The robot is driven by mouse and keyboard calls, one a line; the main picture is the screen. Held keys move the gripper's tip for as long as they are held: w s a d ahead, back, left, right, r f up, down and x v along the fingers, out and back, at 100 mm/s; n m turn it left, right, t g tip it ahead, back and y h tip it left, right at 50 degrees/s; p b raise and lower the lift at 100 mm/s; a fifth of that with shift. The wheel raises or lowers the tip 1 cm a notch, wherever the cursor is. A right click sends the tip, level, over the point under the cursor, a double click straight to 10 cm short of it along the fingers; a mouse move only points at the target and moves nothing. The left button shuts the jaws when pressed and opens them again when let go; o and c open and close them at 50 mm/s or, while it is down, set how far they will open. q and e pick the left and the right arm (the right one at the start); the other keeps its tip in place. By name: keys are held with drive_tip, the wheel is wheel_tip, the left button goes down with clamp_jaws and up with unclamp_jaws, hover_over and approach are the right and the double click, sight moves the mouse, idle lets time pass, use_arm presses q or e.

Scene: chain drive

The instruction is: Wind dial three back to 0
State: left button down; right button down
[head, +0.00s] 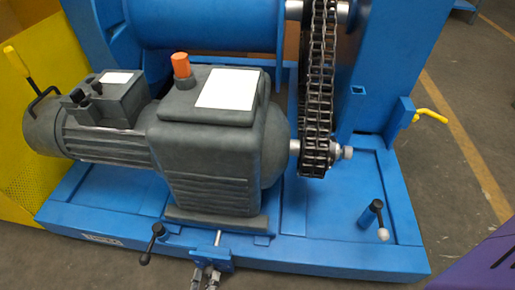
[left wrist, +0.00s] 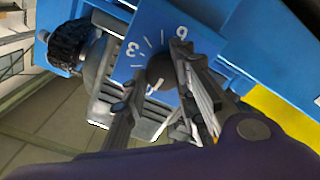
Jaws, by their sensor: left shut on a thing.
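In the left wrist view, a dial plate (left wrist: 140,28) is blue with white tick marks and the figures 3 and 6. A dark round knob (left wrist: 160,68) is at its middle, with a white mark low on it; I cannot tell exactly what it reads. My left gripper (left wrist: 156,86) has one finger on each side of the knob and is shut on it. In the head view my left gripper (head: 205,279) is at the bottom, against the front of the blue base; the knob and dial face are hidden there. My right gripper is not in view.
A grey motor (head: 215,150) stands on the blue base (head: 330,258), with a chain (head: 317,90) at its right. A black-knobbed lever (head: 152,243) is close left of the gripper. A white-knobbed lever (head: 381,226) and a yellow handle (head: 431,115) are to the right.

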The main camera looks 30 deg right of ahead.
use_arm(q)
drive_tip(key=shift+s+d+r+n, duration=0.25)
drive_tip(key=shift+d+n, duration=0.1)
drive_tip(key=shift+n, duration=0.25)
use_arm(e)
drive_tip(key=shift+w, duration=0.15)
use_arm(q)
drive_tip(key=c, duration=1.5)
unclamp_jaws()
drive_tip(key=shift+c, duration=0.2)
drive_tip(key=shift+a+f, duration=0.1)
drive_tip(key=shift+a, duration=0.05)
drive_tip(key=v, duration=1.2)
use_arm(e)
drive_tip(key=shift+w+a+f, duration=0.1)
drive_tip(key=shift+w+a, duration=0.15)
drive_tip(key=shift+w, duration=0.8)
use_arm(q)
drive_tip(key=shift+w, duration=0.1)
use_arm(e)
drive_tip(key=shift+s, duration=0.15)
